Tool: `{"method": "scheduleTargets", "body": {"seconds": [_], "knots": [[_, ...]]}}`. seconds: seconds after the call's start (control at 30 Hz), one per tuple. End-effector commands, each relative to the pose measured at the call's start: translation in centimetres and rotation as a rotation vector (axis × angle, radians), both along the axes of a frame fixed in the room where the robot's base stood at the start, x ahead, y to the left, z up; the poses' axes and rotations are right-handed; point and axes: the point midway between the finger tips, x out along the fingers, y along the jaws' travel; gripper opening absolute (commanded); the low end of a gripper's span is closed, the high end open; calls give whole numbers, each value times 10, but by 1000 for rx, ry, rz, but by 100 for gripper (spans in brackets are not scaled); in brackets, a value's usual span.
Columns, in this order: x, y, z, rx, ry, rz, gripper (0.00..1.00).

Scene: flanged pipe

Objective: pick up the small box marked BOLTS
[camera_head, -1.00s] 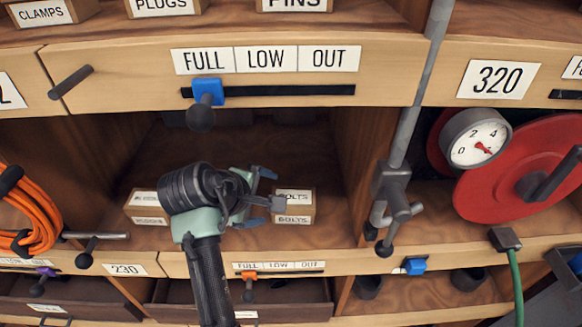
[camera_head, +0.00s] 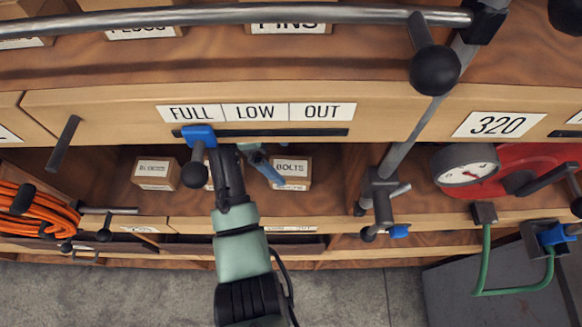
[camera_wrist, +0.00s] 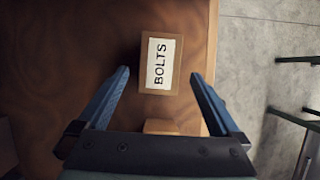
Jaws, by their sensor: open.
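The small box marked BOLTS (camera_head: 291,171) sits on the shelf of the open bay under the FULL/LOW/OUT drawer front, in the head view. In the wrist view the BOLTS box (camera_wrist: 160,62) lies ahead, its label facing me and its near end roughly level with the fingertips. My gripper (camera_wrist: 160,76) is open, with one blue finger on each side of the box's line and a visible gap on both sides. In the head view my gripper (camera_head: 264,163) is left of the box, partly hidden by the drawer front and my arm.
Another small box (camera_head: 155,173) stands left in the bay, and one behind my arm (camera_head: 208,180) is mostly hidden. The drawer front (camera_head: 390,110) overhangs the bay; a blue slider (camera_head: 199,136) and dark knob protrude. A post with a clamp (camera_head: 381,190) stands right.

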Motion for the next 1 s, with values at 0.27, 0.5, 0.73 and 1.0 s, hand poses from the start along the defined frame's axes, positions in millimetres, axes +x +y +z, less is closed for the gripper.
{"method": "scheduleTargets", "body": {"seconds": [0.27, 0.5, 0.73, 1.0], "knots": [[-6, -15, -28, 0, 2, -1, 100], [-5, -23, -51, 1, -2, 0, 100], [-5, -23, -52, 1, -5, 0, 95], [-5, -23, -52, 1, -5, 0, 46]]}}
